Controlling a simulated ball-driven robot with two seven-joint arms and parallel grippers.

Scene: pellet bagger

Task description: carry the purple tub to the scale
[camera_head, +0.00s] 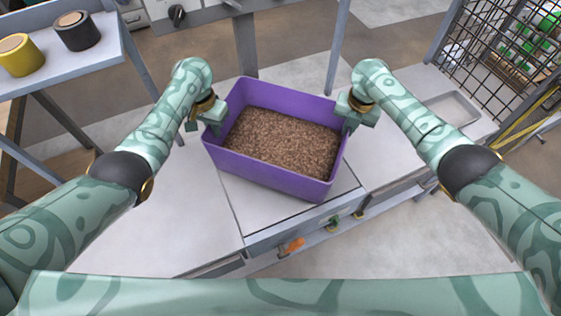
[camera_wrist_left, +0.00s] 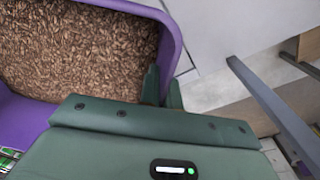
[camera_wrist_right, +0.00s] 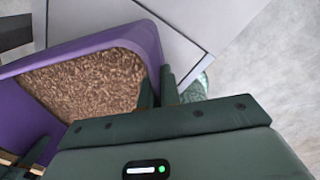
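The purple tub (camera_head: 262,174), full of brown pellets, is in the middle of the head view, over a pale square plate (camera_head: 280,213) in the bench. I cannot tell whether it rests on the plate or hangs just above it, nor whether the plate is the scale. My left gripper (camera_head: 217,126) is at the tub's left wall; in the left wrist view its fingers (camera_wrist_left: 162,88) straddle the purple wall. My right gripper (camera_head: 347,128) is at the right wall; in the right wrist view its fingers (camera_wrist_right: 158,88) straddle that wall. Both seem shut on the tub.
A shelf (camera_head: 105,50) at the upper left holds a yellow pot (camera_head: 19,58) and a dark pot (camera_head: 76,34). A grey post (camera_head: 246,45) stands behind the tub. A shallow grey tray (camera_head: 452,108) and a wire cage (camera_head: 500,45) are at the right. The bench left of the tub is bare.

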